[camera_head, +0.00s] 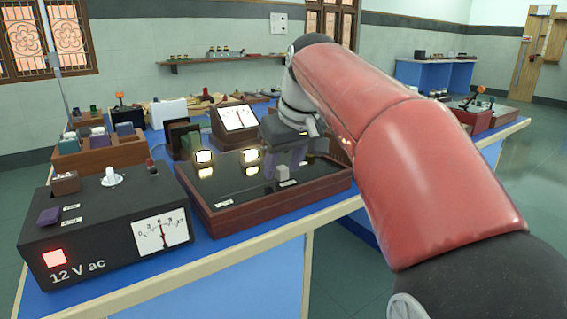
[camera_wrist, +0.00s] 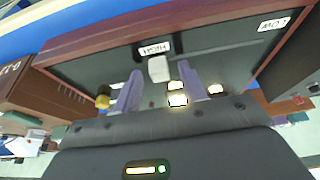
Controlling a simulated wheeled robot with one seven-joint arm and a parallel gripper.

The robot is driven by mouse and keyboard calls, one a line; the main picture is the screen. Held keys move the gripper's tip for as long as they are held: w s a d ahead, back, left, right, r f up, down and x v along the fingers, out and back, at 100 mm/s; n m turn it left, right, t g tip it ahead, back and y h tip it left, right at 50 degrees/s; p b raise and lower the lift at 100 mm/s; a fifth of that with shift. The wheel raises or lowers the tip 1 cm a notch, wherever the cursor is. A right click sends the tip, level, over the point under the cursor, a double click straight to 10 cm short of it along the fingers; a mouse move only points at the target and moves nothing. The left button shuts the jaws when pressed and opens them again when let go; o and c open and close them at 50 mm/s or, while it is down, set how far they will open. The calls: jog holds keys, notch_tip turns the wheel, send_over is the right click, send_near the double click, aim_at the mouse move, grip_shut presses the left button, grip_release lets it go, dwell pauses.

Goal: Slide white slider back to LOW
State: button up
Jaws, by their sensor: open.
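The white slider (camera_head: 281,172) stands on the dark top of a wood-framed panel (camera_head: 262,208). In the wrist view the slider (camera_wrist: 158,69) is right beside the HIGH label (camera_wrist: 156,48). The LOW label (camera_wrist: 273,24) is farther along the same edge, to the right in the wrist view; in the head view a label at the front left (camera_head: 224,204) is too small to read. My gripper (camera_wrist: 159,74) is open, its two purple fingers pointing at the panel. The slider appears in the gap between them; I cannot tell whether either finger touches it.
Two lit lamps (camera_head: 204,157) glow on the panel's back left. A black 12 V ac supply (camera_head: 105,225) with a dial stands to the left. A meter (camera_head: 238,118) and wooden blocks stand behind. The blue bench edge (camera_head: 240,240) in front of the panel is clear.

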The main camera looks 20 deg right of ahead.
jog(key=shift+c, duration=0.3)
grip_shut()
jog(key=s+a, duration=0.1)
jog(key=a, duration=0.3)
jog(key=s+a, duration=0.1)
jog(key=a, duration=0.3)
jog(key=s+a, duration=0.1)
jog(key=a, duration=0.2)
jog(key=shift+s+a+p, duration=0.35)
jog(key=shift+s+a, duration=0.05)
jog(key=shift+o, duration=0.3)
grip_release()
jog(key=shift+a, duration=0.15)
jog(key=p+v, duration=0.1)
jog(key=v, duration=0.7)
jog(key=shift+f, duration=0.1)
